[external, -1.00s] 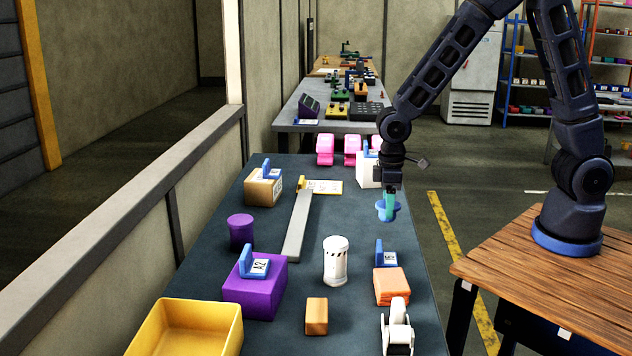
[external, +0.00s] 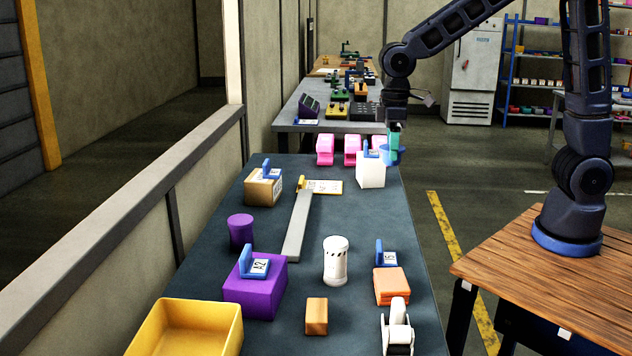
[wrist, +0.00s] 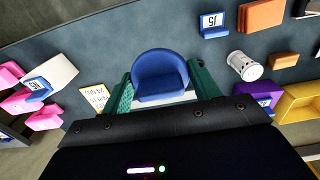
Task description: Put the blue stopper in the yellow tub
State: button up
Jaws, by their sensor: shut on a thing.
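The blue stopper (external: 393,155) is held by my gripper (external: 394,138), whose green fingers are shut on it, up in the air near the white block at the far right of the table. In the wrist view the blue stopper (wrist: 160,77) sits between the two green fingers of my gripper (wrist: 165,90). The yellow tub (external: 190,328) stands at the near left corner of the table, and its inside looks empty where it shows. Part of the yellow tub (wrist: 300,103) also shows at the right edge of the wrist view.
On the table (external: 350,215) stand a purple block (external: 255,295), purple cylinder (external: 240,231), white canister (external: 336,262), orange block (external: 391,287), wooden block (external: 316,317), white block (external: 371,172) and a long grey bar (external: 298,228). A low wall (external: 120,232) runs along the left.

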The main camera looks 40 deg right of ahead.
jog(key=w+a+r, duration=0.2)
jog(key=w+a, duration=0.1)
jog(key=a, duration=0.6)
jog(key=w+a+r, duration=0.2)
jog(key=a, duration=0.8)
send_over(206, 336)
jog(key=s+a, duration=0.2)
jog(key=s, duration=0.4)
notch_tip(206, 336, down, 4)
jog(key=f, duration=1.9)
jog(key=shift+w+a+f, duration=0.1)
jog(key=shift+w, duration=0.15)
jog(key=shift+f, duration=0.15)
jog(key=o, duration=1.2)
jog(key=shift+c, duration=0.2)
